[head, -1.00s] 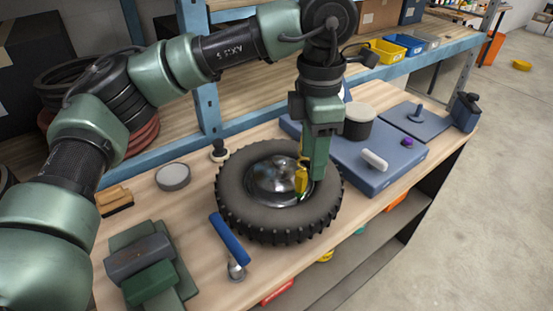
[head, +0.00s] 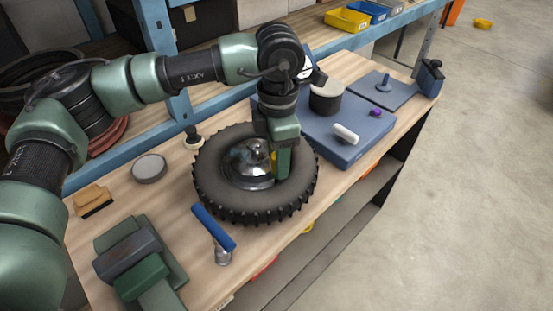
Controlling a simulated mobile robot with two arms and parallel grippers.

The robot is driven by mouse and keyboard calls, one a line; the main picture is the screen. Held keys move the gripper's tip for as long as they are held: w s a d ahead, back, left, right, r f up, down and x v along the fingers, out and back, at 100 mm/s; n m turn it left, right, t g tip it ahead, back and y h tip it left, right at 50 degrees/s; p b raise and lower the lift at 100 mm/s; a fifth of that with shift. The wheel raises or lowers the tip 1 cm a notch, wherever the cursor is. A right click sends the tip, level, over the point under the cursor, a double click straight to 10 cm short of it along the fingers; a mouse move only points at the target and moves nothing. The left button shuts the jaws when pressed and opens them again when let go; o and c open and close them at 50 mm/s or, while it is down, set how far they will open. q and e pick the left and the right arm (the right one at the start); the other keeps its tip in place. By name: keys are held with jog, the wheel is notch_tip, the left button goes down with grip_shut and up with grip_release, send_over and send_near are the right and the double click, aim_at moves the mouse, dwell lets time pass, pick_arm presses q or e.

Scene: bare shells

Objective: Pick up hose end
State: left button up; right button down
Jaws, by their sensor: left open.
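I cannot make out a hose end for certain. Black and red-brown coils (head: 108,135) lie at the left behind my arm, partly hidden by it. My left gripper (head: 279,168) points down over the black tyre (head: 215,198), beside its shiny metal hub (head: 246,160). It is open. A small yellow part (head: 274,160) shows at its fingers; I cannot tell whether it belongs to the gripper. The far side of the fingers is hidden. My right gripper is not in view.
The wooden bench holds a blue-handled tool (head: 214,228), a green vise-like block (head: 140,262), a round grey tin (head: 149,168), a brush (head: 92,200) and a blue board (head: 345,150). A blue shelf post (head: 168,55) stands behind. Bare wood shows left of the tyre.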

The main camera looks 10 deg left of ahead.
pick_arm(q)
grip_shut()
jog(key=shift+r, duration=0.2)
notch_tip(320, 180, up, 20)
jog(key=b, duration=0.3)
jog(key=shift+f, duration=0.15)
